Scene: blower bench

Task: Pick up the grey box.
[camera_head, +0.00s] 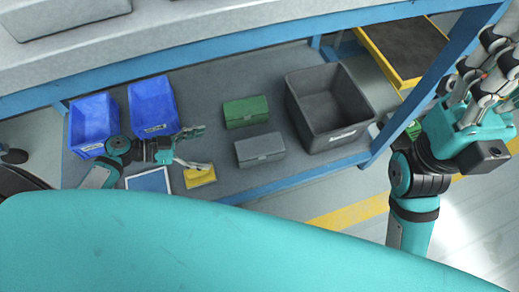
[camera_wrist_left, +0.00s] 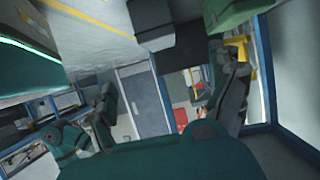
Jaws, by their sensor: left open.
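The small grey box (camera_head: 260,150) sits on the lower shelf, right of my left gripper and in front of a green box. In the left wrist view a grey box (camera_wrist_left: 153,22) shows at the top edge, partly cut off. My left gripper (camera_head: 201,148) is open and empty, its fingers pointing right, with a clear gap to the grey box. Its spread fingers also show in the left wrist view (camera_wrist_left: 168,80). My right gripper (camera_head: 492,72) is at the upper right, away from the shelf; its jaw state is unclear.
The green box (camera_head: 246,111) stands behind the grey box. A large dark grey bin (camera_head: 345,138) is to its right. Two blue bins (camera_head: 94,122) stand at the left. A yellow item (camera_head: 201,177) lies below my left gripper. Blue frame beams (camera_head: 290,187) edge the shelf.

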